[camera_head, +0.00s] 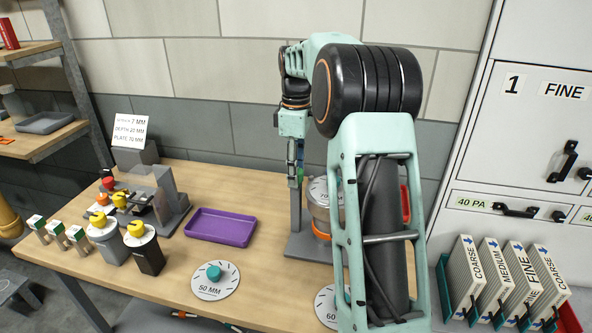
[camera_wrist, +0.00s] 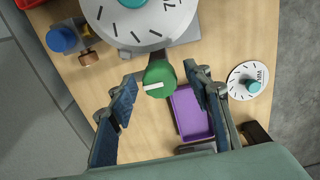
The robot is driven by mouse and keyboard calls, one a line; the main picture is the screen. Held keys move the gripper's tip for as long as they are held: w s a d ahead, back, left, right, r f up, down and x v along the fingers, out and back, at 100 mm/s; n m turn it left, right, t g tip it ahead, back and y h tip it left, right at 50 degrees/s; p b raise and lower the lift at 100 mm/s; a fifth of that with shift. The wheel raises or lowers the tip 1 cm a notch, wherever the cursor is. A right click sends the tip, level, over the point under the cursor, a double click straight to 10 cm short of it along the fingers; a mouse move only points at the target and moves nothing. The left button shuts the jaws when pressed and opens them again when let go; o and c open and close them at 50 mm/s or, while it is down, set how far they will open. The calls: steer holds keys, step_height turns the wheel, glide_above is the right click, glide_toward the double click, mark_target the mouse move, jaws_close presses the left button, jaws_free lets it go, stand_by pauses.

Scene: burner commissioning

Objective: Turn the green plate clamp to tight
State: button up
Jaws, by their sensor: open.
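The green plate clamp (camera_wrist: 158,76) is a round knob with a white pointer line, beside the edge of a large grey-white dial plate (camera_wrist: 112,18) in the wrist view. The line points to the left and slightly down. My gripper (camera_wrist: 162,84) is open, its two blue-padded fingers apart on either side of the knob, with a gap visible on both sides.
A purple tray (camera_head: 220,227) and a 50 MM disc (camera_head: 215,280) lie on the wooden bench (camera_head: 180,310). In the wrist view a blue knob (camera_wrist: 62,39) with a brass fitting (camera_wrist: 88,58) stands left of the clamp. Knobbed containers (camera_head: 145,250) stand at the bench's left.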

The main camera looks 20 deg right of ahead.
steer(key=c, duration=1.1)
steer(key=shift+c, duration=0.2)
steer(key=shift+r+m, duration=0.1)
steer(key=shift+m, duration=0.2)
steer(key=m+p, duration=0.2)
steer(key=m, duration=0.1)
steer(key=shift+r+m+p, duration=0.1)
steer(key=shift+m+p, duration=0.2)
steer(key=m+p, duration=0.1)
steer(key=m, duration=0.3)
steer(key=shift+p, duration=0.4)
steer(key=m+p, duration=0.1)
steer(key=m, duration=0.4)
steer(key=m+p, duration=0.1)
steer(key=m, duration=0.3)
steer(key=shift+w+m, duration=0.1)
steer(key=shift+m, duration=0.2)
